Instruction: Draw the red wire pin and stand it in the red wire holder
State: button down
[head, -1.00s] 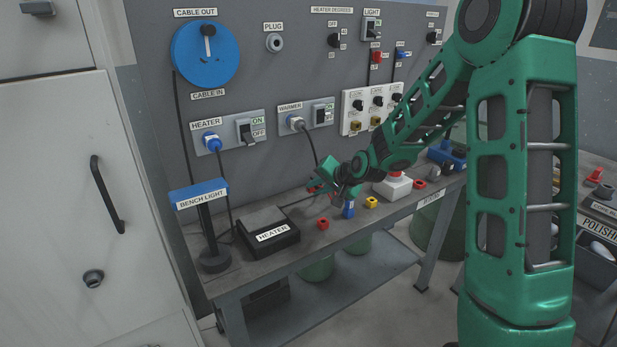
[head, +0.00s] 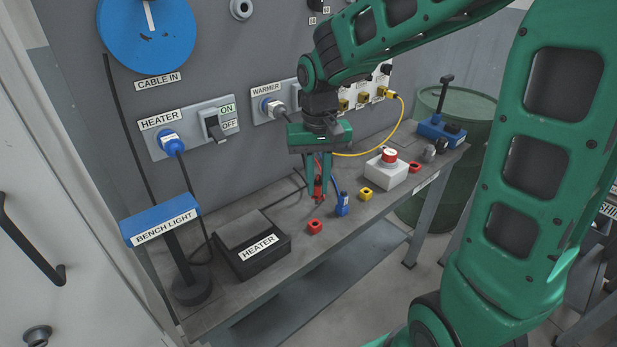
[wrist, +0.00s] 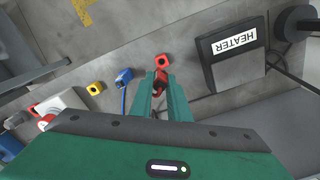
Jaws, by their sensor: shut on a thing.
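My gripper (head: 319,194) points down over the bench, shut on the red wire pin (head: 319,183). The red of the pin also shows between the fingertips in the wrist view (wrist: 160,80); the fingers hide part of it. A red block with a dark hole, the red wire holder (head: 315,227), sits on the bench in front of the fingertips, left of the blue holder. In the wrist view the holder (wrist: 162,61) is just beyond the fingertips. Its hole looks empty. I cannot tell how high the pin is above the bench.
A blue holder (head: 342,209) with a blue wire stands close right, then a yellow holder (head: 366,194). A white box with a red button (head: 386,173) and another red block (head: 415,167) lie farther right. The black heater (head: 250,243) is to the left. A yellow cable (head: 398,125) hangs behind.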

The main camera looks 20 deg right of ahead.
aim_at(316, 196)
jog(key=shift+a+r, duration=0.1)
jog(key=shift+a, duration=0.1)
jog(key=shift+f, duration=2.85)
jog(key=shift+f, duration=1.45)
jog(key=c, duration=1.6)
grip_release()
notch_tip(316, 196, up, 11)
jog(key=shift+f, duration=0.15)
